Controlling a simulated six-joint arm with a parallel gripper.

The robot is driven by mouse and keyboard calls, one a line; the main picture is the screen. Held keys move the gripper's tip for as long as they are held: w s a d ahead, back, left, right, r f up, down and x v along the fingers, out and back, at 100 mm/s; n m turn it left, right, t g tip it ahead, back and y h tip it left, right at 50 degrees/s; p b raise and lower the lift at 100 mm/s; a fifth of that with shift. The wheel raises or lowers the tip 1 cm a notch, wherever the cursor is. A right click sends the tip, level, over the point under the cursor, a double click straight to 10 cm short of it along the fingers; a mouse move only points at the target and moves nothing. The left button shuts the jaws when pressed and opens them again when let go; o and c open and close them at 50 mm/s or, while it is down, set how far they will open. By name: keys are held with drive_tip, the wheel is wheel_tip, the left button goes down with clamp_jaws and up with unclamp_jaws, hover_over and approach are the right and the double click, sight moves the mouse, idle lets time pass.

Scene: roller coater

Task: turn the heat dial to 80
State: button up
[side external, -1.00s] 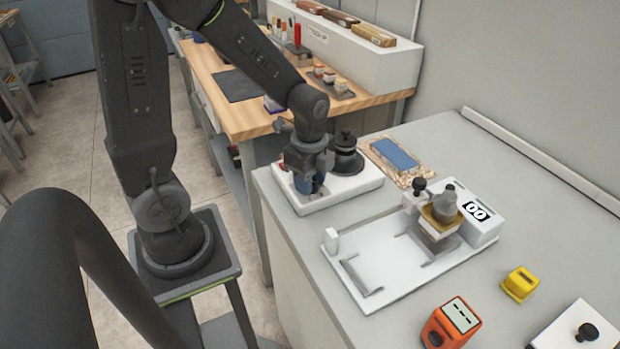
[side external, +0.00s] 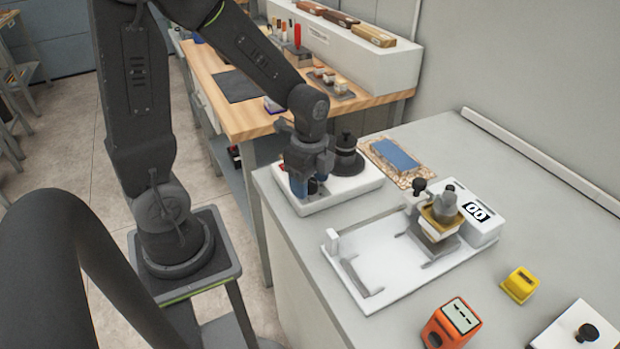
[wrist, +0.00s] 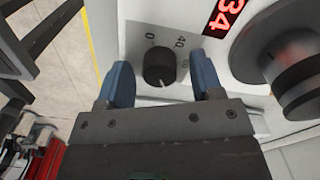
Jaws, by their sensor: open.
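The heat dial (wrist: 159,68) is a small black knob on a white panel, seen in the wrist view. Its pale pointer mark faces the bottom of that picture. A 0 and a 40 are printed around it; another mark at its right is partly hidden by a finger. A red display (wrist: 224,15) reads 34. My gripper (wrist: 160,62) is open, with blue fingers on either side of the dial and visible gaps between. In the side view my gripper (side external: 307,188) is low over the white coater unit (side external: 345,190), largely hiding the dial.
A blue pad (side external: 395,154) lies behind. A white sliding fixture (side external: 375,265) and an orange device (side external: 452,323) stand to the right.

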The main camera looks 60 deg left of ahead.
sight(309, 182)
wheel_tip(309, 182, up, 14)
idle(0.6)
drive_tip(key=s+d+r+n+t, duration=0.2)
drive_tip(key=s+d+n+t, duration=0.3)
drive_tip(key=n, duration=0.8)
drive_tip(key=s+d, duration=0.1)
drive_tip(key=s, duration=0.2)
drive_tip(key=shift+n+t, duration=0.3)
